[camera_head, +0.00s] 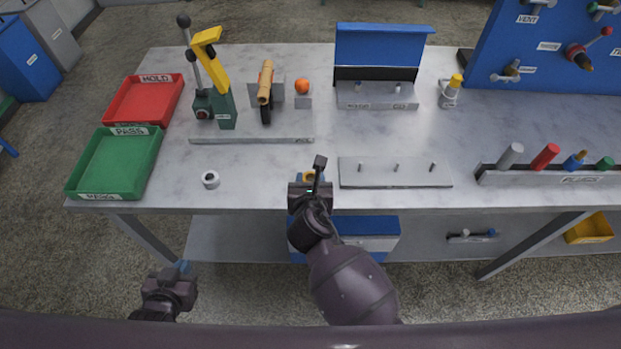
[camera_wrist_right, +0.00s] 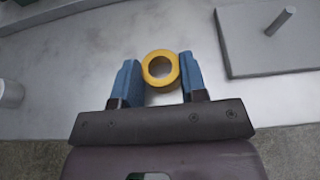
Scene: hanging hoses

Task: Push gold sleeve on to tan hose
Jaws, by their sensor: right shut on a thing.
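The gold sleeve (camera_wrist_right: 161,82) is a short yellow ring in the right wrist view, with its round opening facing the camera. It sits between the blue fingers of my right gripper (camera_wrist_right: 161,80), which is shut on it. In the head view the gold sleeve (camera_head: 307,176) shows partly behind my right gripper (camera_head: 311,180), near the table's front edge. The tan hose (camera_head: 266,78) stands out from a grey fixture toward the back of the table, with a dark part below it. My right gripper is apart from the hose. My left gripper (camera_head: 183,267) hangs low in front of the table; its jaw opening is unclear.
A green press with a yellow lever (camera_head: 207,60) stands left of the hose. An orange round piece (camera_head: 302,86) is right of it. Red (camera_head: 175,103) and green trays (camera_head: 156,165) are left.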

